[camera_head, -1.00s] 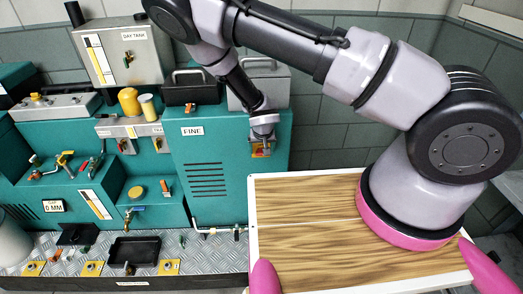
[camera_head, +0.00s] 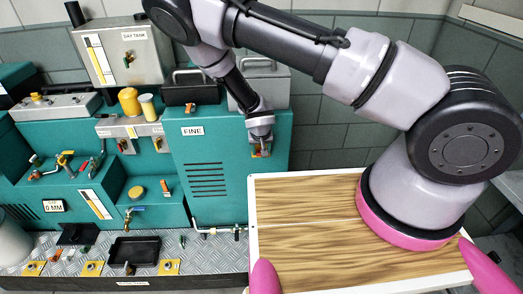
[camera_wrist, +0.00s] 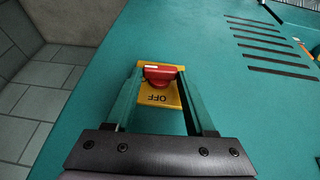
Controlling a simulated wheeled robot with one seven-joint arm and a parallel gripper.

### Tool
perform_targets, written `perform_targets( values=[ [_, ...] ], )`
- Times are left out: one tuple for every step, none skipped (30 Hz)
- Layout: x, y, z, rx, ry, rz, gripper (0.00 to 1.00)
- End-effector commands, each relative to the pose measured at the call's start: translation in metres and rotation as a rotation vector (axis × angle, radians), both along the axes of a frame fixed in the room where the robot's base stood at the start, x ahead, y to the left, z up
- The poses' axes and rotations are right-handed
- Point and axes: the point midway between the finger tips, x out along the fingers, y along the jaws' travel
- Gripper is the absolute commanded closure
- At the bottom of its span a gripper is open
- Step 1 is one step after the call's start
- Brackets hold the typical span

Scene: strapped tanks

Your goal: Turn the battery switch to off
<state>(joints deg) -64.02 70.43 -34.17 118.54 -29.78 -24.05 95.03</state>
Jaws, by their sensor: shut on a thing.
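The battery switch is a red knob (camera_wrist: 160,73) on a yellow plate (camera_wrist: 165,97) marked OFF, fixed to the teal cabinet (camera_wrist: 95,110). The OFF lettering appears upside down in the wrist view. My gripper (camera_wrist: 160,76) is shut on the red knob, with a finger at each side of it. The knob lies roughly crosswise between the fingers. In the head view, my gripper (camera_head: 261,150) is at the upper right of the cabinet front and covers most of the switch.
A wood-topped surface (camera_head: 300,215) with a white edge lies below and right of the switch. A FINE label (camera_head: 193,131) and dark vent slots are left of it. A black drip tray (camera_head: 134,251) sits on the metal floor plate at lower left.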

Motion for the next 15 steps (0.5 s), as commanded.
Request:
perform_targets(
  values=[
    [0.000,0.002,0.000,-0.019,0.000,0.000,1.00],
    [0.000,0.003,0.000,-0.035,0.000,0.001,1.00],
    [0.000,0.004,0.000,-0.058,0.001,0.002,1.00],
    [0.000,0.005,0.000,-0.078,0.000,0.001,1.00],
    [0.000,0.005,0.000,-0.101,0.000,0.000,1.00],
    [0.000,0.007,0.000,-0.132,0.000,0.002,1.00],
    [0.000,0.007,-0.001,-0.157,0.000,0.002,1.00],
    [0.000,0.008,-0.001,-0.185,0.000,0.002,1.00],
    [0.000,0.009,-0.001,-0.220,-0.001,0.003,1.00],
    [0.000,0.009,-0.002,-0.249,-0.002,0.003,1.00],
    [0.000,0.011,-0.002,-0.277,-0.003,0.006,1.00],
    [0.000,0.012,-0.003,-0.316,-0.003,0.006,1.00],
    [0.000,0.013,-0.003,-0.344,-0.003,0.006,1.00],
    [0.000,0.013,-0.003,-0.374,-0.003,0.006,1.00],
    [0.000,0.014,-0.004,-0.412,-0.003,0.007,1.00]
  ],
)
